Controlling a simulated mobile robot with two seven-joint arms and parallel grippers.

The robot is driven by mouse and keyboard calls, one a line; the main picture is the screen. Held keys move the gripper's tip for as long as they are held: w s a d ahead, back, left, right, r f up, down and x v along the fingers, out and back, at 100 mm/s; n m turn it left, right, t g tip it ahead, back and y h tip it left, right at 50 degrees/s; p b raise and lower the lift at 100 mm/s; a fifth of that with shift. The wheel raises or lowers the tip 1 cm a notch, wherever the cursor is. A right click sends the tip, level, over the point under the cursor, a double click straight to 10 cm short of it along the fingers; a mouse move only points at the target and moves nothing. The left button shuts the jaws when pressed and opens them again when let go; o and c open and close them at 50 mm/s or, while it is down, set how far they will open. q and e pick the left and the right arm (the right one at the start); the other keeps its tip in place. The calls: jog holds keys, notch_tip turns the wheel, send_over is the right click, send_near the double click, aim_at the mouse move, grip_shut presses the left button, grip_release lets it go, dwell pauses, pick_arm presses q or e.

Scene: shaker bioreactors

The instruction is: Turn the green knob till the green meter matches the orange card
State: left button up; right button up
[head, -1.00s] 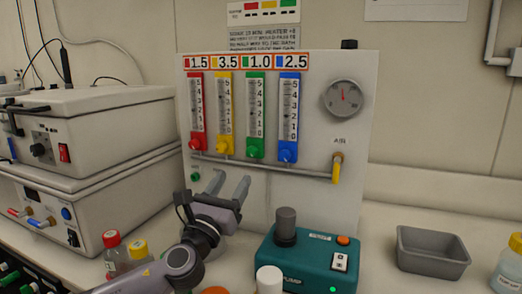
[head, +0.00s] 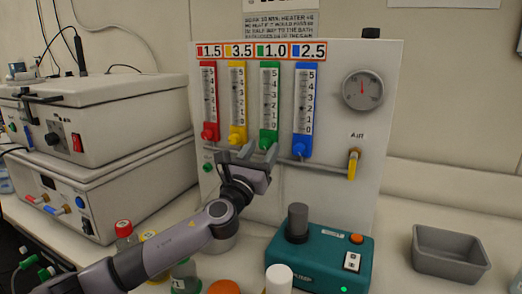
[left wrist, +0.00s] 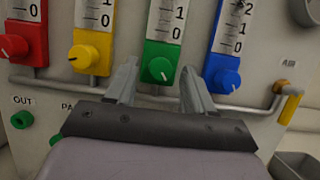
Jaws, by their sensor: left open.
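The green knob (head: 266,143) is at the foot of the green meter (head: 269,90) on the white panel. The orange-edged card (head: 273,51) above that meter reads 1.0 beside a green square. The meter's float level is too small to read. My left gripper (head: 258,153) is open just below and in front of the green knob. In the left wrist view the green knob (left wrist: 158,69) shows between the two spread fingertips (left wrist: 157,78), with visible gaps on both sides. The fingers do not grip it. My right gripper is out of view.
Red (head: 209,132), yellow (head: 238,134) and blue (head: 302,146) knobs flank the green one. A metal pipe (head: 325,167) runs below them to the yellow air valve (head: 353,164). A teal pump (head: 325,262), capped bottles and a grey tray (head: 448,254) stand below.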

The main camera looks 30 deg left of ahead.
pick_arm(q)
grip_shut()
jog(key=shift+n+y, duration=0.4)
jog(key=shift+n, duration=0.1)
jog(key=n+y, duration=0.1)
jog(key=n, duration=0.3)
jog(key=shift+d+g+y, duration=0.2)
jog(key=shift+g+y, duration=0.1)
jog(key=shift+y, duration=0.1)
jog(key=n+y, duration=0.1)
jog(key=n, duration=0.3)
jog(key=shift+d+r+g+y, duration=0.1)
jog(key=shift+r+g+y, duration=0.05)
jog(key=shift+g+y, duration=0.25)
jog(key=n+y, duration=0.1)
jog(key=n, duration=0.1)
jog(key=n+g+p, duration=0.1)
jog(key=n, duration=0.1)
jog(key=shift+d+r+n+g+y+p, duration=0.15)
jog(key=shift+n+g+y+p, duration=0.15)
jog(key=shift+n+y, duration=0.1)
jog(key=shift+r+n+g+y+p, duration=0.1)
jog(key=shift+n+g+y+p, duration=0.25)
jog(key=shift+n, duration=0.9)
jog(key=shift+n+g+y+p, duration=0.1)
jog(key=shift+n+g+p, duration=0.3)
jog(key=shift+n, duration=0.85)
